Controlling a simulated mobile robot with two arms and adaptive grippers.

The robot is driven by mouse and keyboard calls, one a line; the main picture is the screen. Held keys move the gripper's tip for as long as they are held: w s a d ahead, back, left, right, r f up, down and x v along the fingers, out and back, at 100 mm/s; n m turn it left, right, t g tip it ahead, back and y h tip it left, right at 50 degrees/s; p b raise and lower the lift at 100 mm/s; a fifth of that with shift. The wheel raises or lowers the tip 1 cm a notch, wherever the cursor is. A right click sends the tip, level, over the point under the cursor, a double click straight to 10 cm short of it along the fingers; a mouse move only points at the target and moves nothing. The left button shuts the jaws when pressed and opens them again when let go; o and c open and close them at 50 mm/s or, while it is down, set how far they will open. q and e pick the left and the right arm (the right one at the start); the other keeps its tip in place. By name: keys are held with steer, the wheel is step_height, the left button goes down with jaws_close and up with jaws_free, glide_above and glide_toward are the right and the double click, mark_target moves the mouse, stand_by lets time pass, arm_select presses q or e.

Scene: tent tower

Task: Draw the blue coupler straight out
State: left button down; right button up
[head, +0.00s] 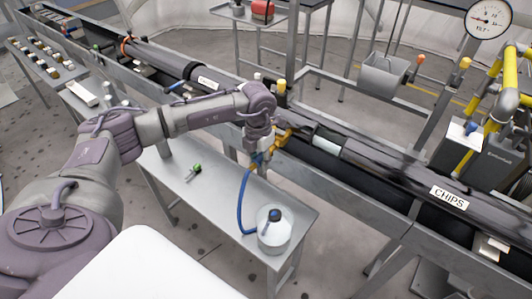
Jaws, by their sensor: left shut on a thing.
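My left gripper (257,151) reaches in from the left and points down beside the long dark pipe. It is shut on the blue coupler (258,160) at the upper end of a blue hose (242,198). The hose hangs down to a white round container (273,238) with a dark and blue cap, on the small metal table (222,200). A yellow-orange fitting (283,138) on the pipe is right beside my fingers. At this size I cannot tell whether the coupler is seated in it or apart. My right gripper is not in view.
The dark pipe (400,177) with a CHIPS label lies along a metal trough rail. A small green-ended tool (194,172) lies on the metal table. Yellow pipes (510,85) and a gauge (490,18) stand at right. A grey bucket (383,75) hangs behind the rail.

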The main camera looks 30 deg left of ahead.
arm_select(q)
steer(key=shift+s, duration=0.95)
